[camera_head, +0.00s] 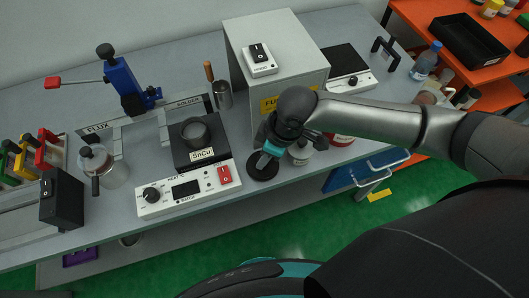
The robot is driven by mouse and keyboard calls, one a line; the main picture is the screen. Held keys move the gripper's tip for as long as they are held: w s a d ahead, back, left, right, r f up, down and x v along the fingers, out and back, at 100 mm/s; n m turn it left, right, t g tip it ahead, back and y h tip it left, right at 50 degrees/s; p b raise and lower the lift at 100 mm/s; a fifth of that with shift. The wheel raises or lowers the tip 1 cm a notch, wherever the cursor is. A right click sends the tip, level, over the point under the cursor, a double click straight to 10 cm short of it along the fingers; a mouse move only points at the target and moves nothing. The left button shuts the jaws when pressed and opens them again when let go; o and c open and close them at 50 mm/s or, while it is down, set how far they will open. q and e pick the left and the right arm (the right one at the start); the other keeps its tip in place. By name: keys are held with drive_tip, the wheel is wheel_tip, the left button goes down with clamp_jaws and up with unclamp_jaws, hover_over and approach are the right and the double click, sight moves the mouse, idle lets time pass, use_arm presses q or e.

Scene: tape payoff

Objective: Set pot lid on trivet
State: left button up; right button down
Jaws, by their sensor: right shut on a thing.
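My right gripper (264,160) points down near the front edge of the grey bench, its fingers shut at the middle of a dark round disc, which I take to be the pot lid (259,172). The lid is low, at or just above the bench top; I cannot tell whether it touches. I cannot make out the trivet apart from this dark disc; it may be hidden under it. My left gripper is not in view.
A grey cabinet (238,85) stands just behind my right gripper. A white jar (301,153) and a red-labelled jar (341,140) stand close to its right. A metal cup (223,97) with a wooden-handled tool is behind the heater. A lidded glass jar (114,174) stands at left.

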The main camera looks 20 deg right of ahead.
drive_tip(key=c, duration=0.5)
unclamp_jaws()
drive_tip(key=shift+c, duration=0.2)
drive_tip(key=shift+o, duration=0.3)
drive_tip(key=o, duration=0.5)
drive_tip(key=shift+r, duration=0.1)
wheel_tip(320, 180, up, 7)
drive_tip(key=p, duration=0.9)
